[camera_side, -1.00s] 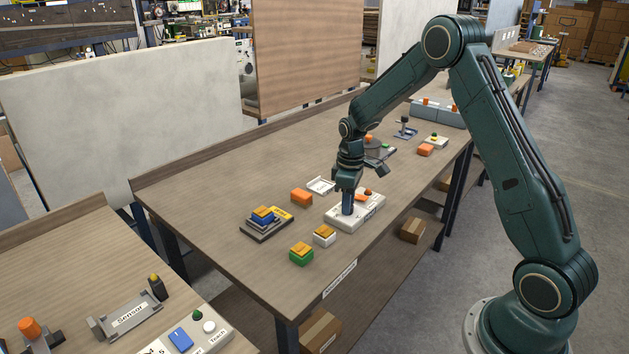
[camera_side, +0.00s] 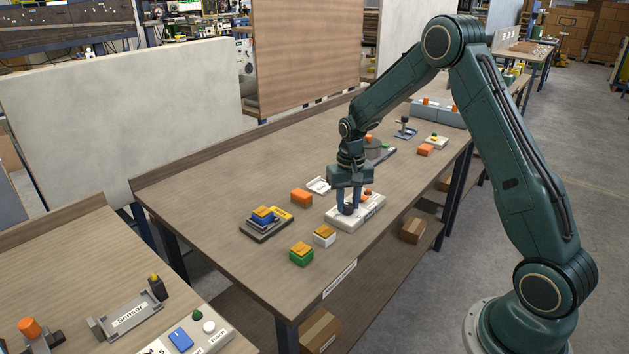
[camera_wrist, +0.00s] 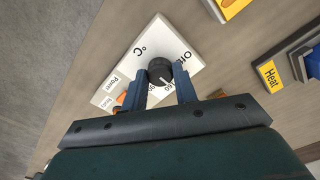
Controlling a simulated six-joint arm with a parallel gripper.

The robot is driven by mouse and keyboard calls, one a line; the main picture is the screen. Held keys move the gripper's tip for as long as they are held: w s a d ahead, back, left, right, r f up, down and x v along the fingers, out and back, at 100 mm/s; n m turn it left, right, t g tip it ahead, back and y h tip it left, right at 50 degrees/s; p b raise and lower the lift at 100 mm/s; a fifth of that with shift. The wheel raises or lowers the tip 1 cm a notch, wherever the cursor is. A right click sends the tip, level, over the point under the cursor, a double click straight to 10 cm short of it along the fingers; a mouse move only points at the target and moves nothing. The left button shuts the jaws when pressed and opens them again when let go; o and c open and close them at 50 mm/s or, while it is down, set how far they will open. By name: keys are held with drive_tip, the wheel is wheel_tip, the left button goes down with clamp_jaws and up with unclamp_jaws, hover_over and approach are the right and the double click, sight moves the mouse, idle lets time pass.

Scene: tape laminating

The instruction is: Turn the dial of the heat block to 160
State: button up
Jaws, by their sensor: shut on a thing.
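The heat block is a white box (camera_side: 352,224) on the long wooden table; it also shows in the wrist view (camera_wrist: 146,46), with "°C" printed on it. Its dial (camera_wrist: 160,70) is a dark round knob with a white pointer line. The line is toward the gripper side, near a printed number ending in "60" that is partly covered. My gripper (camera_wrist: 160,78) has its two blue fingers shut on the dial, one on each side.
An orange block (camera_side: 302,197) and a white tray (camera_side: 318,185) lie behind and left of the heat block. A white block (camera_side: 324,239) and a green block (camera_side: 301,256) with orange tops stand in front. A dark fixture (camera_side: 266,226) is at left.

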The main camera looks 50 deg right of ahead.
sight(348, 204)
drive_tip(key=m, duration=0.4)
idle(0.4)
drive_tip(key=o, duration=1)
drive_tip(key=shift+c, duration=0.2)
drive_tip(key=shift+r, duration=0.1)
wheel_tip(348, 204, up, 14)
